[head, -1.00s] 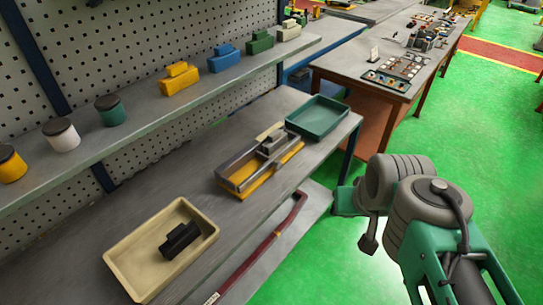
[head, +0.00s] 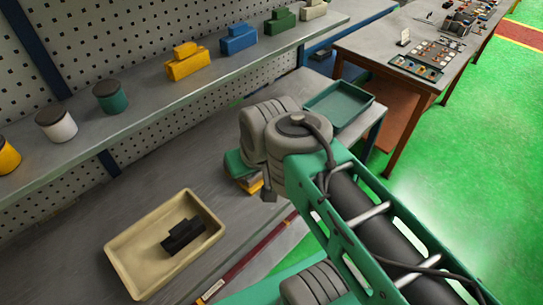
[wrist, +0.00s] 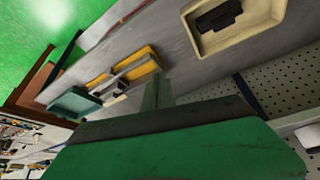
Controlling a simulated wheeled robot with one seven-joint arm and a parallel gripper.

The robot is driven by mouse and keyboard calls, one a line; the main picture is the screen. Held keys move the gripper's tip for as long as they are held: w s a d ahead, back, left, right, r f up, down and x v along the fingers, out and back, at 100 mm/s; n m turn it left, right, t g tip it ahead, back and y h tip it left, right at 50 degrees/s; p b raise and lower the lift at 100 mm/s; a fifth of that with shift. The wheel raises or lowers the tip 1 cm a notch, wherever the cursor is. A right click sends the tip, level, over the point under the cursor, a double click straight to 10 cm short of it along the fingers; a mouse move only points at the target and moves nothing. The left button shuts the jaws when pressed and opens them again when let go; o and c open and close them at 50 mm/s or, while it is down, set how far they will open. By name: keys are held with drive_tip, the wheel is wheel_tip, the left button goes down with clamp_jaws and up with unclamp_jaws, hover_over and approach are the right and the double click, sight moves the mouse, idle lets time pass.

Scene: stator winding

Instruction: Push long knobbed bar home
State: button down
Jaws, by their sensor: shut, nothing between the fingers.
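The bar's knob is too small to make out, and I cannot tell how far in the bar sits. In the head view my arm covers most of the fixture; only a yellow corner (head: 251,185) shows. My gripper (wrist: 158,82) is shut and empty in the wrist view. It appears above the bench, beside the fixture in the picture; I cannot tell its height or any contact.
A cream tray (head: 118,248) holding a black block (head: 183,236) lies at the bench's near end. A green tray (head: 366,98) lies at the far end. A shelf (head: 140,112) with pots and coloured blocks runs above the bench.

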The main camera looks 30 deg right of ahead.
drive_tip(key=shift+d, duration=0.15)
drive_tip(key=w+d+f+m+y+b, duration=0.2)
drive_tip(key=w+d+f+m+b, duration=0.25)
drive_tip(key=f+m, duration=0.3)
drive_tip(key=w+d+f+m+y+b, duration=0.1)
drive_tip(key=w+d+f+m+b, duration=0.4)
drive_tip(key=f, duration=0.3)
drive_tip(key=s+d+f+m+t+b, duration=0.3)
drive_tip(key=d+m+t, duration=0.1)
drive_tip(key=d+m, duration=0.5)
drive_tip(key=s+d+f+m+t+y+b, duration=0.1)
drive_tip(key=s+d+f+m+t+b, duration=0.2)
drive_tip(key=d+m, duration=0.7)
drive_tip(key=shift+s+d+f+m+t+y, duration=0.2)
drive_tip(key=shift+s+f+m+t+y, duration=0.15)
drive_tip(key=shift+s+f+t, duration=0.35)
drive_tip(key=shift+f, duration=0.1)
